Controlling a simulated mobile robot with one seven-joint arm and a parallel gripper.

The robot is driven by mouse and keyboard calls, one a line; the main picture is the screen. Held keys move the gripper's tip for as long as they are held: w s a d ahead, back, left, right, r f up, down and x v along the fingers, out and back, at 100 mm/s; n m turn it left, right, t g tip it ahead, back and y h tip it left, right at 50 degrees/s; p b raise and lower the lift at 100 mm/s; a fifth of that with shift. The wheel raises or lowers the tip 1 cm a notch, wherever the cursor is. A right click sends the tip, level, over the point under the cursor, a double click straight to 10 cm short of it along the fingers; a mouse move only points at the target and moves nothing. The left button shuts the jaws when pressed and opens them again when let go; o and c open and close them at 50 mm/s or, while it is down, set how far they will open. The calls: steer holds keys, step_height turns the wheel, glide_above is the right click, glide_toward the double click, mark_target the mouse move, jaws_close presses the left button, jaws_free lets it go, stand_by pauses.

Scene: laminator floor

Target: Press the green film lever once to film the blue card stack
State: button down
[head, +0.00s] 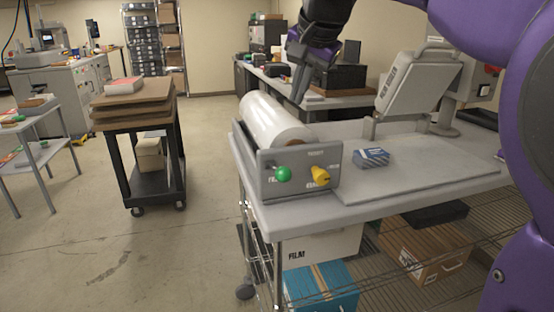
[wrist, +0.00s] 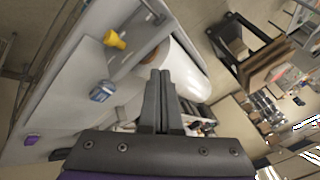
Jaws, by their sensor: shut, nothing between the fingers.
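The green film lever (head: 283,173) sticks out of the left part of the grey front panel (head: 265,188) of the laminator. A yellow lever (head: 320,177) is to its right and also shows in the wrist view (wrist: 115,40). The blue card stack (head: 371,157) lies on the flat bed right of the panel; it also shows in the wrist view (wrist: 102,90). My gripper (head: 297,98) is shut and empty, pointing down in the air above and behind the film roll. Its closed fingers (wrist: 160,80) show in the wrist view, apart from the levers. I cannot make out the green lever there.
A white film roll (head: 275,122) lies behind the panel. A grey raised plate (head: 412,80) stands at the back right of the worktop (head: 450,160). A black cart (head: 150,178) with stacked boards stands left. Floor between cart and laminator table is clear.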

steer(key=shift+n+g+y, duration=0.3)
steer(key=shift+n+g, duration=0.1)
steer(key=shift+n, duration=0.3)
steer(key=a, duration=0.1)
steer(key=s+a+f, duration=0.1)
steer(key=a, duration=0.2)
steer(key=shift+s+f, duration=0.2)
steer(key=shift+f, duration=0.1)
steer(key=f+b, duration=0.2)
steer(key=s+f+b, duration=0.1)
steer(key=f+b, duration=0.3)
steer(key=shift+s+d+f, duration=0.1)
steer(key=shift+s+d, duration=0.15)
steer(key=shift+s, duration=0.05)
steer(key=shift+w+d+f+b, duration=0.1)
steer(key=shift+d+f+b, duration=0.05)
steer(key=shift+f+b, duration=0.25)
steer(key=shift+f, duration=0.35)
steer(key=shift+s+f+b, duration=0.25)
steer(key=shift+s+b, duration=0.05)
steer(key=shift+s, duration=0.2)
steer(key=shift+f, duration=0.1)
